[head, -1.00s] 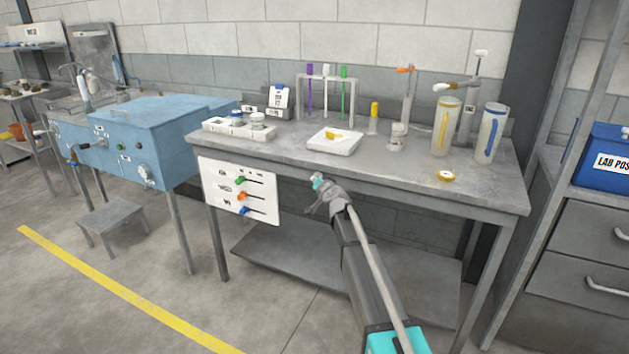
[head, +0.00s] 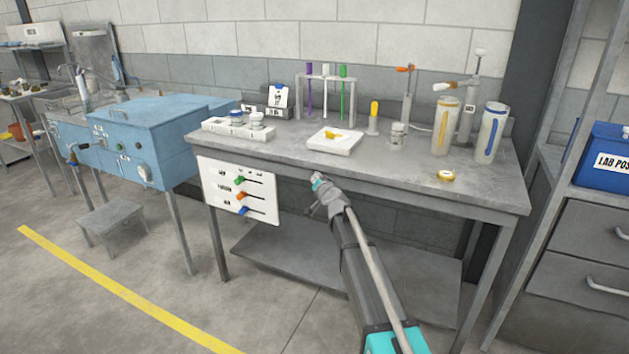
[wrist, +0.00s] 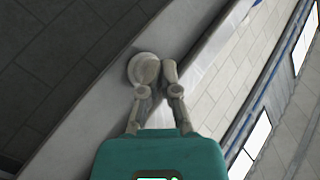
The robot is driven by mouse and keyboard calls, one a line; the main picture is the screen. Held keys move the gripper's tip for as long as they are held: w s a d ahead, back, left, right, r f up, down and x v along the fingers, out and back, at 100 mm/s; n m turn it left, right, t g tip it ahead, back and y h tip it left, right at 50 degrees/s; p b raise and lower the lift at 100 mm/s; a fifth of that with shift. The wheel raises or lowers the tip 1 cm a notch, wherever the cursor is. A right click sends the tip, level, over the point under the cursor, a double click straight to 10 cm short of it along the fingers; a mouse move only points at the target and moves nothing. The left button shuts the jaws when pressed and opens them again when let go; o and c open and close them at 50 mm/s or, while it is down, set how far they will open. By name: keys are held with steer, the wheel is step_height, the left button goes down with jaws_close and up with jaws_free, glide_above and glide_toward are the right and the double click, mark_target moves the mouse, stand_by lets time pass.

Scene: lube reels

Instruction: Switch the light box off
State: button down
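No thing in view is clearly marked as the light box. A blue box (head: 160,122) on legs stands at the left, with knobs and buttons on its front. A white panel (head: 212,190) with green, orange and blue levers hangs on the workbench front; its labels are too small to read. My gripper (wrist: 159,72) has its fingertips close together with nothing visible between them. In the wrist view a round pale knob-like thing (wrist: 141,66) lies behind the left fingertip; I cannot tell if they touch. In the head view my arm's end is just before the bench's front edge, right of the panel.
The grey workbench (head: 400,172) holds a white tray (head: 345,146) with a yellow piece, a tube rack, stands and two tall cylinders. A small stool (head: 112,216) stands before the blue box. A shelf with a blue bin (head: 600,165) is at the right.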

steer(key=s, duration=0.1)
steer(key=s+a, duration=0.1)
steer(key=s, duration=0.3)
steer(key=shift+a, duration=0.4)
steer(key=s+d+f+n+g+h, duration=0.15)
steer(key=s+d+f+g, duration=0.35)
steer(key=s+d, duration=0.6)
steer(key=s+d+f+g+h, duration=0.3)
steer(key=s+d+f+g, duration=0.4)
steer(key=s, duration=0.8)
steer(key=s+d+f+n+g+h, duration=0.1)
steer(key=s+d+f+g+h, duration=0.25)
steer(key=s+d, duration=0.85)
step_height(320, 180, up, 23)
steer(key=a+y+p, duration=0.1)
steer(key=a+p, duration=0.1)
steer(key=p, duration=2.1)
steer(key=shift+s+a+t, duration=0.15)
steer(key=shift+s+t, duration=0.2)
steer(key=shift+s, duration=0.1)
steer(key=shift+f, duration=0.15)
